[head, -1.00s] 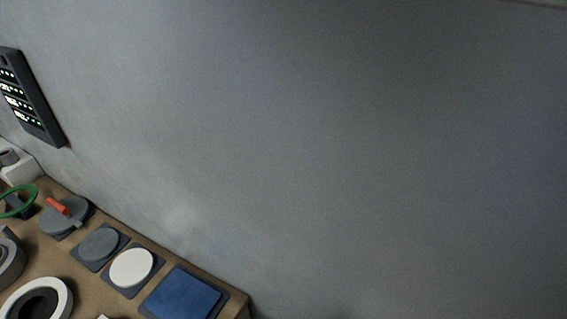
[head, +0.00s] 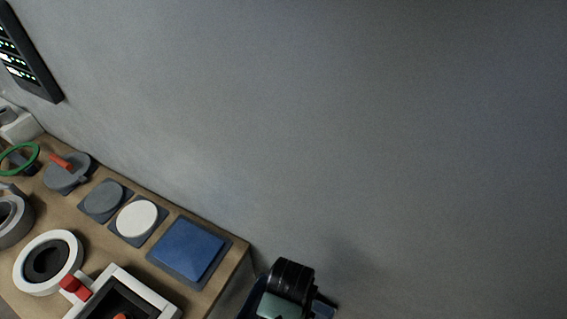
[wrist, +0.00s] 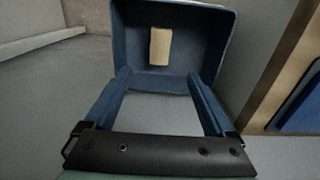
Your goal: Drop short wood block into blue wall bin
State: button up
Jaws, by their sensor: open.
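In the wrist view the short wood block (wrist: 160,47) is a pale tan piece inside the blue wall bin (wrist: 228,50), apart from the bin's side walls. Whether it rests on the floor or against an inner wall is hard to tell. My gripper (wrist: 158,74) is open and empty, its two blue fingers spread wide at the near edge of the bin. The block lies beyond the fingertips, not between them. The block cannot be made out there.
A brown bench panel (head: 232,262) at lower left in the head view carries a blue square pad (head: 187,250), a white disc (head: 137,218), grey discs and a white ring (head: 72,250). A dark panel with lights (head: 27,62) hangs on the bare grey wall.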

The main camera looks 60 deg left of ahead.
notch_tip(320, 180, up, 5)
jog(key=shift+r, duration=0.15)
jog(key=shift+s, duration=0.1)
dwell(0.5)
